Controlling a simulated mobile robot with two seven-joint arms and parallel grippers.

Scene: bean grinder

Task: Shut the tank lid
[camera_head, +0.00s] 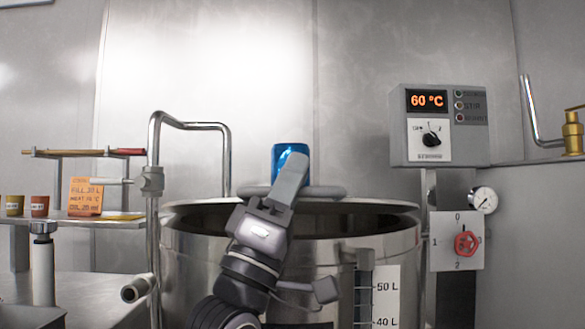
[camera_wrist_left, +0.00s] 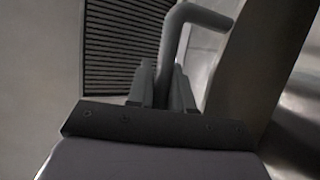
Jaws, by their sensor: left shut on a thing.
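The steel tank (camera_head: 205,265) stands in the middle of the head view. Its mouth shows a dark inside, and I cannot clearly make out the lid. A grey rounded bar (camera_head: 325,192) lies across the rear of the mouth, partly behind my left gripper (camera_head: 293,168). My left gripper reaches up over the front rim, its fingers close together. In the left wrist view the fingers (camera_wrist_left: 160,85) are shut on a grey bent bar (camera_wrist_left: 171,45); I cannot tell whether this is the bar at the mouth. My right gripper is not in view.
A blue shiny object (camera_head: 290,149) shows behind my left fingertips. A bent steel pipe (camera_head: 155,200) rises left of the tank. The control box (camera_head: 440,125) reads 60 °C at right, above a red valve knob (camera_head: 466,243). A shelf (camera_head: 100,222) holds small cups at left.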

